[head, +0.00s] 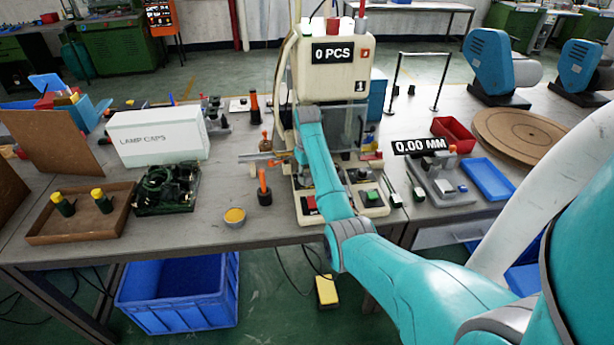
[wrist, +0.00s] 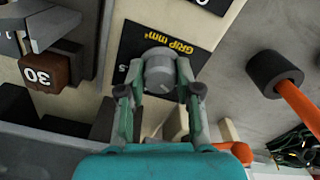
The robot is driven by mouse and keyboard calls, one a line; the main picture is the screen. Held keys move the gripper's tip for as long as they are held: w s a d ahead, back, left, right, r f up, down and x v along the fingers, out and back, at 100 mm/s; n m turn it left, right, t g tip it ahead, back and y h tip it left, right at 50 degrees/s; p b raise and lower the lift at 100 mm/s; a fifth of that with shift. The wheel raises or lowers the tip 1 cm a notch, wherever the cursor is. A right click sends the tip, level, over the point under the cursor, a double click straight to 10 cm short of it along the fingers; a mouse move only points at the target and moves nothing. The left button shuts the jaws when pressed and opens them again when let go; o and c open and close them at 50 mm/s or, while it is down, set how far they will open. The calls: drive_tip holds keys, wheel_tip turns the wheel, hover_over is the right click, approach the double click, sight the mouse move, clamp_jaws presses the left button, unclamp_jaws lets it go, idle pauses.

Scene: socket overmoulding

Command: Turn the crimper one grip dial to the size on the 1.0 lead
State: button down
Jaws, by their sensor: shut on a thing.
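The crimper (head: 334,75) is a beige machine marked "0 PCS" and "1" at the middle of the bench. Its grip dial (wrist: 158,72) is a grey round knob on a black plate marked "GRIP mm²" (wrist: 168,42), upside down in the wrist view. My gripper (wrist: 160,88) is shut on the dial, one finger on each side. Most of the size marks around the dial are hidden by the fingers, so its setting cannot be read. In the head view my arm covers the dial. I cannot pick out the 1.0 lead in either view.
An orange-handled tool in a black holder (head: 264,187) stands left of the crimper, with a yellow tin (head: 235,216) beside it. A box marked "LAMP CAPS" (head: 157,137) and a brown tray (head: 80,234) are further left. A gauge reading "0.00 MM" (head: 421,146) is to the right.

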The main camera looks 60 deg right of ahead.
drive_tip(key=c, duration=0.8)
unclamp_jaws()
